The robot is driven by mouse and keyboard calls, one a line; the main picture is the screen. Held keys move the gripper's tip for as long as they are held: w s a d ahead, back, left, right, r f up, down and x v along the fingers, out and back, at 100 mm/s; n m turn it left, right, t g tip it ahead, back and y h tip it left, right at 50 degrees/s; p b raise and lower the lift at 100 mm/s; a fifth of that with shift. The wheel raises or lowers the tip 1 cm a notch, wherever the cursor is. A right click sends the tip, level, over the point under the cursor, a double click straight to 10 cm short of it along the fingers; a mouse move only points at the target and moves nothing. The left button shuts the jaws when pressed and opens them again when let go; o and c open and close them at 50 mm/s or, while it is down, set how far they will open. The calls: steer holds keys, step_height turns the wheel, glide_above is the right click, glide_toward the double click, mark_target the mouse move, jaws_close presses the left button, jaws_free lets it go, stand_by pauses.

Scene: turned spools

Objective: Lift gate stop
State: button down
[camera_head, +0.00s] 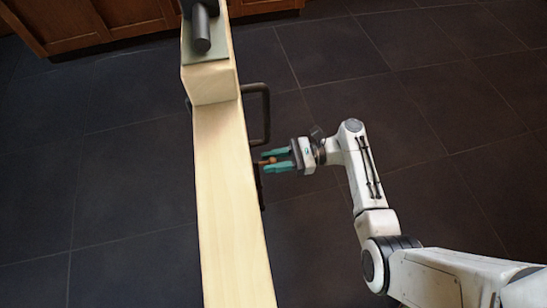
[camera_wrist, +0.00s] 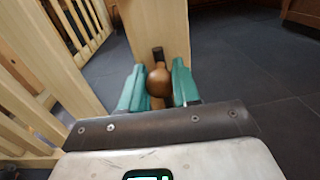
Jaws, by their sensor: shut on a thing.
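The gate stop appears as a round, brown wooden knob (camera_wrist: 158,80) in the wrist view, against the narrow side of a pale wooden post or beam. In the head view a small brown part of it (camera_head: 269,161) shows beside the pale beam (camera_head: 230,210). My gripper (camera_head: 275,161) reaches in from the right, its two teal fingers on either side of the knob. In the wrist view my gripper (camera_wrist: 158,88) is shut on the knob. A dark slot or fitting (camera_wrist: 158,54) shows just behind the knob. The lower part of the knob is partly hidden by my gripper.
A dark bar handle (camera_head: 266,115) juts from the beam's right side. A dark cylinder (camera_head: 202,30) lies on a green pad at the beam's far end. Pale slatted railings (camera_wrist: 30,100) stand at the left of the wrist view. Dark tiled floor (camera_head: 430,110) is open to the right.

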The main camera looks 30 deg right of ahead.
steer(key=shift+r, duration=0.3)
steer(key=c, duration=0.8)
jaws_free()
steer(key=p+v, duration=0.1)
steer(key=v, duration=0.9)
steer(key=shift+s+d+f, duration=0.1)
steer(key=shift+d+f, duration=0.05)
steer(key=shift+d, duration=0.2)
steer(key=shift+a, duration=0.1)
